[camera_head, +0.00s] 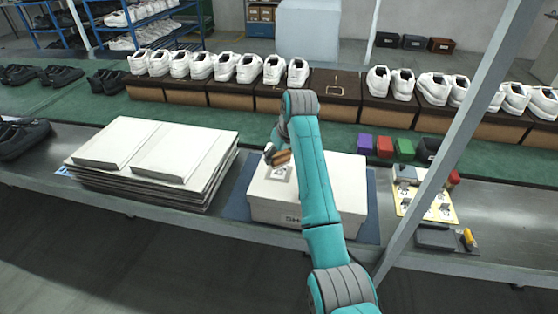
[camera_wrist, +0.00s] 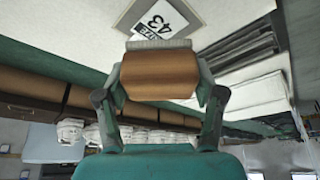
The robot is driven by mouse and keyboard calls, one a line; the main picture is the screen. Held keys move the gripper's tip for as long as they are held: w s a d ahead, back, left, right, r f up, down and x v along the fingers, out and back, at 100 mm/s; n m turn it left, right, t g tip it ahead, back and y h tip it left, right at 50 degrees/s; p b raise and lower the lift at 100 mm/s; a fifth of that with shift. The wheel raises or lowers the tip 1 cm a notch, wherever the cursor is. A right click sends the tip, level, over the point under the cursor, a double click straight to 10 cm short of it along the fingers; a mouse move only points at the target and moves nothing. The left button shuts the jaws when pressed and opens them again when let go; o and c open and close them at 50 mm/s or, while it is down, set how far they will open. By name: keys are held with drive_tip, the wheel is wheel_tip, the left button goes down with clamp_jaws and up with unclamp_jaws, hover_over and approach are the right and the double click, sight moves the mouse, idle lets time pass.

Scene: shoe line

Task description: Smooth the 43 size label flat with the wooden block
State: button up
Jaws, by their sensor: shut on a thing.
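My gripper (camera_wrist: 163,95) is shut on the wooden block (camera_wrist: 160,76), a brown rounded block with a pale grey pad along its far face. In the head view the block (camera_head: 282,157) is tilted over the label (camera_head: 279,174), on the left part of the white box lid (camera_head: 338,172). My arm hides part of the lid.
The box stands on a blue mat (camera_head: 238,200). A stack of white lids or boards (camera_head: 180,150) is to its left. A yellow label sheet (camera_head: 440,207), a grey block and small coloured boxes (camera_head: 384,146) are to its right. White shoes on brown boxes line the back.

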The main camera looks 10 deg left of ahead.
drive_tip(key=shift+r, duration=1.05)
drive_tip(key=shift+r, duration=1.55)
